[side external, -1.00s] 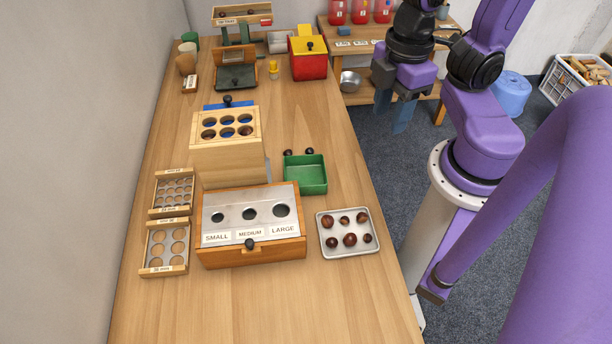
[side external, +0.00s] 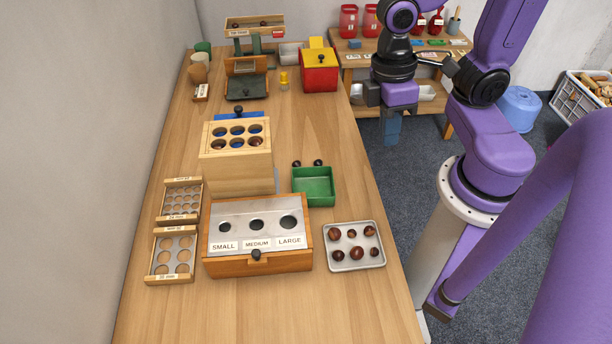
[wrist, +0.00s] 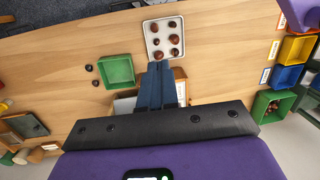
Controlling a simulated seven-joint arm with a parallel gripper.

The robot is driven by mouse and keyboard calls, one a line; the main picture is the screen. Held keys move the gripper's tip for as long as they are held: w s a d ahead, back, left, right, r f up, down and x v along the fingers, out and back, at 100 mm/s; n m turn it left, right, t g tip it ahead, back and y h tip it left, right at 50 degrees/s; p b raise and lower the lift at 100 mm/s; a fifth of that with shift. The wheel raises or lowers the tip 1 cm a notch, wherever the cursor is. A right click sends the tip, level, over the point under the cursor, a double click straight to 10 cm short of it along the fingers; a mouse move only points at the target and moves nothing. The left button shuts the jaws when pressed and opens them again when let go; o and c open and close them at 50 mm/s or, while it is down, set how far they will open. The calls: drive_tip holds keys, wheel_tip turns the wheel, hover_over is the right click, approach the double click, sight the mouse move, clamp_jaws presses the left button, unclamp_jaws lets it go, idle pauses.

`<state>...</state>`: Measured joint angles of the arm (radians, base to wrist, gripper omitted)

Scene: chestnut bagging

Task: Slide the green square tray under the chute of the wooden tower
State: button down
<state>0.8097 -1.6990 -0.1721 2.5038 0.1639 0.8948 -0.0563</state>
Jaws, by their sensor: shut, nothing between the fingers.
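The green square tray (side external: 313,187) lies on the table just right of the wooden tower (side external: 236,163), apart from its chute as far as I can tell. The tray looks empty and also shows in the wrist view (wrist: 117,71). The tower is a pale wooden block with several round holes on top and a grey sloped panel at its right side. My gripper (side external: 392,138) is in the air past the table's right edge, well away from the tray. In the wrist view its blue fingers (wrist: 158,82) are together and empty.
Two dark round things (side external: 307,163) lie behind the tray. The sorter box (side external: 256,265) labelled SMALL, MEDIUM, LARGE stands in front of it, and a metal tray of chestnuts (side external: 345,265) lies front right. A red box (side external: 319,72) stands farther back. Bare table lies between.

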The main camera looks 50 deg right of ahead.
drive_tip(key=w+d+f+m+y, duration=0.2)
drive_tip(key=w+f+m+y, duration=0.9)
drive_tip(key=m, duration=0.8)
drive_tip(key=w+d+f+m+t+h, duration=0.2)
drive_tip(key=w+d+f+m+t, duration=0.15)
drive_tip(key=m, duration=0.45)
drive_tip(key=m+t+h, duration=0.2)
drive_tip(key=m+t, duration=0.2)
drive_tip(key=m, duration=0.4)
hover_over(304, 188)
drive_tip(key=s+d, duration=0.2)
drive_tip(key=d, duration=0.1)
drive_tip(key=shift+g, duration=0.25)
drive_tip(key=f, duration=1.2)
drive_tip(key=shift+s+f, duration=0.2)
drive_tip(key=shift+w+a+r, duration=0.1)
drive_tip(key=shift+w+a, duration=0.6)
drive_tip(key=shift+a, duration=0.25)
drive_tip(key=shift+w+a, duration=0.45)
drive_tip(key=shift+a, duration=0.15)
